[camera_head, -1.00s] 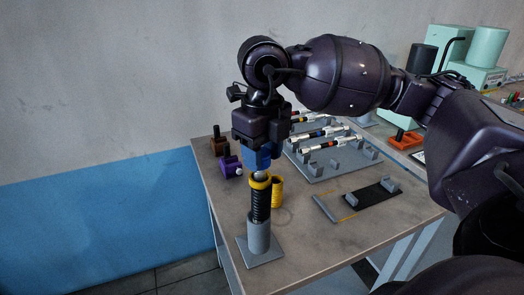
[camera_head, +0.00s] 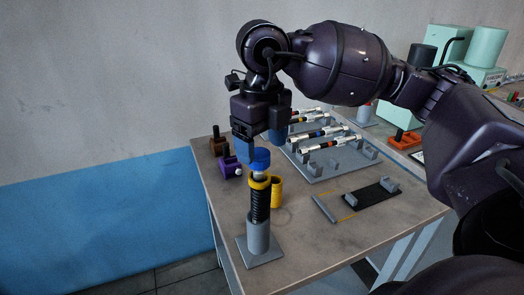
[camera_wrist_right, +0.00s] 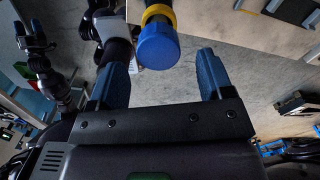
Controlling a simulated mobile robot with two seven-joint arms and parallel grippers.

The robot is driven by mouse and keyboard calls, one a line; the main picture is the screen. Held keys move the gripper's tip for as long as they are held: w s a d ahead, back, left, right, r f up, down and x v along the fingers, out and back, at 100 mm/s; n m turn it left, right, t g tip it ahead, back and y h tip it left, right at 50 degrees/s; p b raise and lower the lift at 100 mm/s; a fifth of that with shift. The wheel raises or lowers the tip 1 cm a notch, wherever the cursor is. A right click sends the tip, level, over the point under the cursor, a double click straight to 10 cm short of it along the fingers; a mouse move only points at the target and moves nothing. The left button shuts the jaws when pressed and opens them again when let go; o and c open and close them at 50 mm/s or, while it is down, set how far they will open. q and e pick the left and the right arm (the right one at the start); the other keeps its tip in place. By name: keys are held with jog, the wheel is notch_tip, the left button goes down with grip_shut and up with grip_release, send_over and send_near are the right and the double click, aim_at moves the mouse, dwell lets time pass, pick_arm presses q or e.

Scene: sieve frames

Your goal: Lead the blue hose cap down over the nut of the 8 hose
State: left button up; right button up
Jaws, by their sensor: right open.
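The black ribbed hose (camera_head: 260,205) stands upright in a grey holder (camera_head: 258,238) with a square foot, near the table's front left corner. A yellow ring (camera_head: 259,183) sits near its top. The blue hose cap (camera_head: 258,161) sits on top of the hose, with a bit of silver nut showing under it. The cap's round blue end (camera_wrist_right: 158,46) also shows in the right wrist view, a yellow ring behind it. My right gripper (camera_head: 259,143) is open just above the cap; its blue fingers (camera_wrist_right: 163,75) are spread wide and apart from it.
A yellow cylinder (camera_head: 277,192) stands close to the hose. Purple (camera_head: 230,167) and brown (camera_head: 217,146) pieces lie behind left. A grey rack (camera_head: 330,173) with several silver-ended hoses is behind right; a black and grey fixture (camera_head: 371,193) is to the right.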

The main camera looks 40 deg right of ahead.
notch_tip(320, 180, up, 7)
jog(key=shift+r, duration=0.75)
dwell(0.5)
